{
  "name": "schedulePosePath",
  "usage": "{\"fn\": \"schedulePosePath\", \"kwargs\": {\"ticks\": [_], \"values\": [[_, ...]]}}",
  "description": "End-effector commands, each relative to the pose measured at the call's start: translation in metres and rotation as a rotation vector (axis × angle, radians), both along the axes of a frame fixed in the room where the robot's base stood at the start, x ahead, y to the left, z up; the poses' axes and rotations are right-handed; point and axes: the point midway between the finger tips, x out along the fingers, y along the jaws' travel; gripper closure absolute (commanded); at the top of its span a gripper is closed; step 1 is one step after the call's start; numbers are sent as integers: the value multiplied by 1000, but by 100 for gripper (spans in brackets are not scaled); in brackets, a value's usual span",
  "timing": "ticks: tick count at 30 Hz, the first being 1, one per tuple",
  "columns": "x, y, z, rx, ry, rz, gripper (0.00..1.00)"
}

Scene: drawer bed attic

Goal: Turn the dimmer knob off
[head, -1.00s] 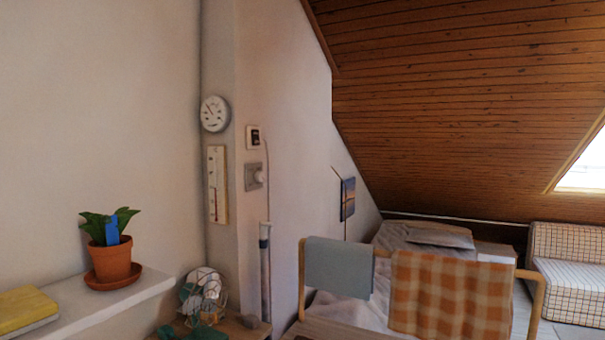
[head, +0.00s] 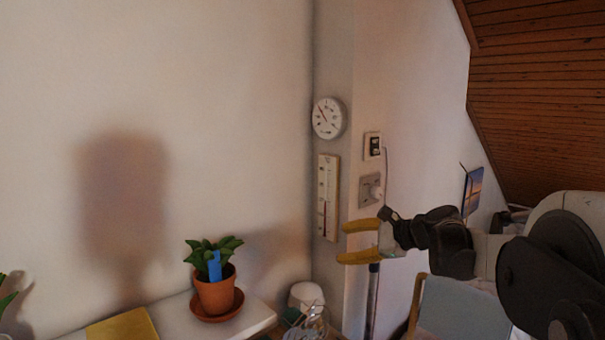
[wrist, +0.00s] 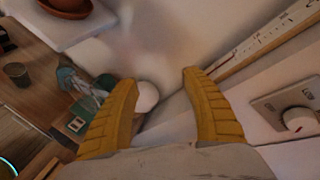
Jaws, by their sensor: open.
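The dimmer knob (head: 376,193) is a small round white knob on a grey wall plate (head: 365,190), below a small switch box. In the wrist view the knob (wrist: 297,119) sits at the right edge on its plate, to the right of my fingers. My gripper (head: 350,242) has two yellow fingers, spread open and empty. In the head view it is below and slightly left of the knob, apart from it. In the wrist view the fingers (wrist: 157,90) point toward the wall corner and the shelf area below.
A round dial (head: 328,118) and a long thermometer (head: 328,197) hang left of the knob. A potted plant (head: 215,290) stands on a white shelf. A vertical pole (head: 372,300) and a grey cloth (head: 460,308) are below the knob. The wall around the plate is mostly bare.

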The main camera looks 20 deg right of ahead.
Motion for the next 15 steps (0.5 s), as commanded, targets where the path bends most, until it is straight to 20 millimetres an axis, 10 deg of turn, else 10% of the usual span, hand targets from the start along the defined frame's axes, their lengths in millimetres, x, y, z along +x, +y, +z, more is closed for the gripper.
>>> {"fn": "schedulePosePath", "kwargs": {"ticks": [7, 15], "values": [[26, -153, 65, 503, -78, -207, 44], [21, -214, 80, 712, -126, -252, 44]]}}
